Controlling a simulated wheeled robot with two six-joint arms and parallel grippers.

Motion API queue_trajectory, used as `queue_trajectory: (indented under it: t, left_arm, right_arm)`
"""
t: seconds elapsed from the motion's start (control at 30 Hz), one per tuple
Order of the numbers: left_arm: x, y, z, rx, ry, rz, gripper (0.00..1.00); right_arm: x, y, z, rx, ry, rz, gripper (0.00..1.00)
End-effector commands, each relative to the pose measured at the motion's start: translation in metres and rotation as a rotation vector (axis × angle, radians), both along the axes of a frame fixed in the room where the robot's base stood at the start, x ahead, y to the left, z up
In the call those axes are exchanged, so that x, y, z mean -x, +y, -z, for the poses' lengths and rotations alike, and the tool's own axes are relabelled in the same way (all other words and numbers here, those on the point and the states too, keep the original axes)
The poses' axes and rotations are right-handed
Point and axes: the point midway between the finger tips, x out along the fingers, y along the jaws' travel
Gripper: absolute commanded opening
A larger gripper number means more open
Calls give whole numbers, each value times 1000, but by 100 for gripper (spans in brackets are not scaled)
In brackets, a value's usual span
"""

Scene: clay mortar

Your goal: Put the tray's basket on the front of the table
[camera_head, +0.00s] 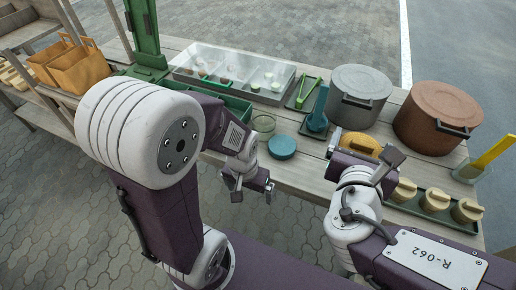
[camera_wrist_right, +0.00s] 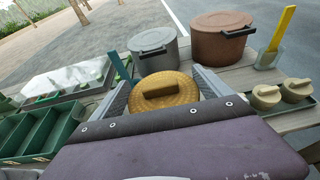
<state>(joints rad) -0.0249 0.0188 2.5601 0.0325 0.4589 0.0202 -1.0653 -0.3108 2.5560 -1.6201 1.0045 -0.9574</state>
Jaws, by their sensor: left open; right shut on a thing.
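A round yellow woven basket (camera_head: 361,141) with a bar handle on top is between the fingers of my right gripper (camera_head: 364,156), which is shut on it. It also shows in the right wrist view (camera_wrist_right: 163,98), with a finger on each side; its underside is hidden, so I cannot tell whether it touches the table. A green tray (camera_head: 405,206) at the table's right front holds several cream lidded pots (camera_head: 435,200). My left gripper (camera_head: 251,189) is open and empty by the table's front edge. The wooden table (camera_head: 305,168) has bare planks near its front.
A grey pot (camera_head: 357,97) and a brown pot (camera_head: 437,118) stand behind the basket. A blue-green round lid (camera_head: 282,147), a glass (camera_head: 264,124) and a blue holder (camera_head: 317,117) stand to its left. A metal tray (camera_head: 228,75) is at the back.

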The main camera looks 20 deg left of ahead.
Motion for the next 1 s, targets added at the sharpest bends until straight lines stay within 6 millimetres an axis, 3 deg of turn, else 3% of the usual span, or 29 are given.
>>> queue_trajectory:
  t: [0.37,0.43,0.53,0.6,0.83,0.87,1.0]
  left_arm:
    - [0,0,-10,0,0,0,100]
    - [0,0,-19,0,0,0,100]
    - [0,0,-6,0,0,0,100]
    - [1,0,-42,0,2,0,100]
    - [0,0,-97,0,-1,0,100]
    - [-1,0,-81,0,-2,0,100]
    - [0,0,-75,0,1,0,100]
  right_arm:
    - [-9,5,1,8,-1,4,27]
    - [-20,10,8,12,4,5,27]
    - [-43,24,33,6,4,5,27]
    - [-48,27,17,18,1,12,27]
    - [-61,36,32,11,8,-1,27]
    - [-70,42,49,4,3,2,27]
    - [-93,56,65,0,-1,1,27]
